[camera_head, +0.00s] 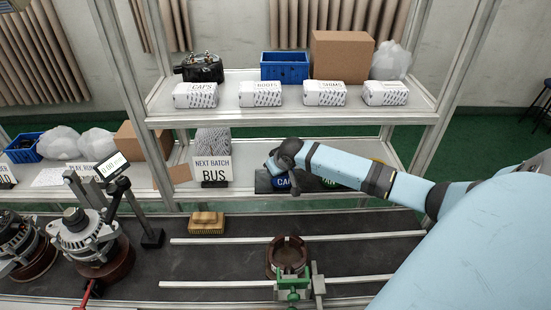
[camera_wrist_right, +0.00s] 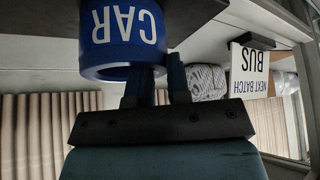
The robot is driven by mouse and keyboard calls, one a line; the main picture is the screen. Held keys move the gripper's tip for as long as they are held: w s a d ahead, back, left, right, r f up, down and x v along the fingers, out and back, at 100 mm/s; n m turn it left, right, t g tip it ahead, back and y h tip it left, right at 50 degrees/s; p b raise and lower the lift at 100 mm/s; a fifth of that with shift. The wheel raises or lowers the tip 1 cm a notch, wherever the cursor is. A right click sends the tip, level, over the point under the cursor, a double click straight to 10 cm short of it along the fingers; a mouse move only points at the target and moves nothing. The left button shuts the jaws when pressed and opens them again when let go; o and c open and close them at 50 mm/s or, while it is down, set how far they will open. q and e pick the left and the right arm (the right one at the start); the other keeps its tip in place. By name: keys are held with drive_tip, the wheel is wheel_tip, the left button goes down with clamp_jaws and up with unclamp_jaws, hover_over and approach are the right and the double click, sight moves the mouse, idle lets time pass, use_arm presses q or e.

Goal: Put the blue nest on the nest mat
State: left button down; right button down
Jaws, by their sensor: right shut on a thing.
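The blue nest (camera_head: 283,182), a ring marked CAR, is below my right gripper (camera_head: 286,160) at the lower shelf. In the right wrist view, the blue nest (camera_wrist_right: 122,32) fills the top middle, its lettering upside down. My right gripper (camera_wrist_right: 157,78) is shut on its wall. A dark mat (camera_head: 262,183) lies on the lower shelf around the nest; its dark surface (camera_wrist_right: 45,22) also shows in the wrist view. I cannot tell whether the nest rests on it or hangs just above. A green thing (camera_head: 328,183) shows partly behind my arm. My left gripper is not in view.
A NEXT BATCH BUS sign (camera_head: 213,170) stands left of the mat, before a grey patterned roll (camera_head: 213,141). The upper shelf (camera_head: 230,118) with labelled packs is overhead. Below is a conveyor with rails and a brown round fixture (camera_head: 288,256). A brown brush-like block (camera_head: 206,223) lies nearby.

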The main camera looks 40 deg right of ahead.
drive_tip(key=shift+s+r, duration=0.1)
drive_tip(key=shift+r, duration=0.05)
drive_tip(key=c, duration=1.1)
unclamp_jaws()
drive_tip(key=shift+f, duration=0.2)
drive_tip(key=shift+o, duration=0.2)
drive_tip(key=v, duration=1.2)
drive_tip(key=shift+r, duration=0.15)
